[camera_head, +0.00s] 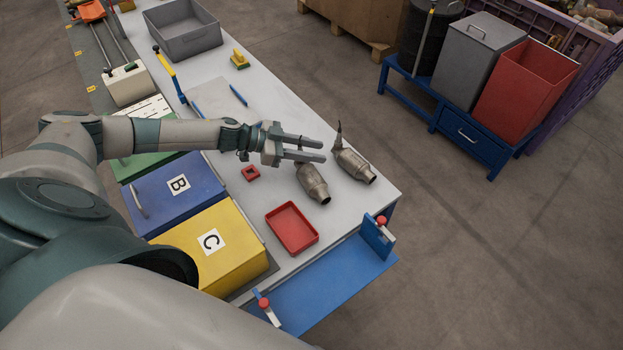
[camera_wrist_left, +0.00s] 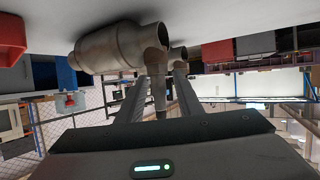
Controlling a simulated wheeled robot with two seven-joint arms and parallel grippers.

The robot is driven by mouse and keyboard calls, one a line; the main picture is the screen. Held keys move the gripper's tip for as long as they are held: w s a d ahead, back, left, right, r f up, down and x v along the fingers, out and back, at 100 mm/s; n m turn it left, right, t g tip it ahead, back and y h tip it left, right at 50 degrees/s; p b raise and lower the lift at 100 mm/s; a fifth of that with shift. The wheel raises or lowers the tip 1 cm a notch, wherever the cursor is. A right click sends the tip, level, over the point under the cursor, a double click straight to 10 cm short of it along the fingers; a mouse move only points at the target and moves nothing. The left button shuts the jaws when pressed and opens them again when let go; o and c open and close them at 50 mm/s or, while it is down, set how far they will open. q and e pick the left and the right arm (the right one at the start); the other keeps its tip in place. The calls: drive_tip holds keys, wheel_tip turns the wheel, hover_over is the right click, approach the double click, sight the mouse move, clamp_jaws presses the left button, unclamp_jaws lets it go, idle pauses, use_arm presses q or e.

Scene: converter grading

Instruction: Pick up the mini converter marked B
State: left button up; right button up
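Two small metal converters lie on the pale workbench. The nearer converter (camera_head: 313,184) has its upper end beside my left gripper's fingers; the other converter (camera_head: 354,164), with a thin dark stem, lies just to the right. I can read no letter on either. My left gripper (camera_head: 324,150) is open, with its fingers level above the bench. In the left wrist view, a converter (camera_wrist_left: 115,48) shows large beyond the fingertips, with a narrow stem between the open fingers (camera_wrist_left: 160,85); I cannot tell contact. Part of the other converter (camera_wrist_left: 179,54) shows behind. My right gripper is out of view.
A blue bin marked B (camera_head: 178,200) and a yellow bin marked C (camera_head: 228,262) stand along the bench's left side. A red tray (camera_head: 292,230) and a small red square piece (camera_head: 250,174) lie near the converters. A grey crate (camera_head: 184,38) stands at the far end.

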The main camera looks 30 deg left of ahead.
use_arm(q)
clamp_jaws()
drive_tip(key=shift+r, duration=0.1)
idle(1.3)
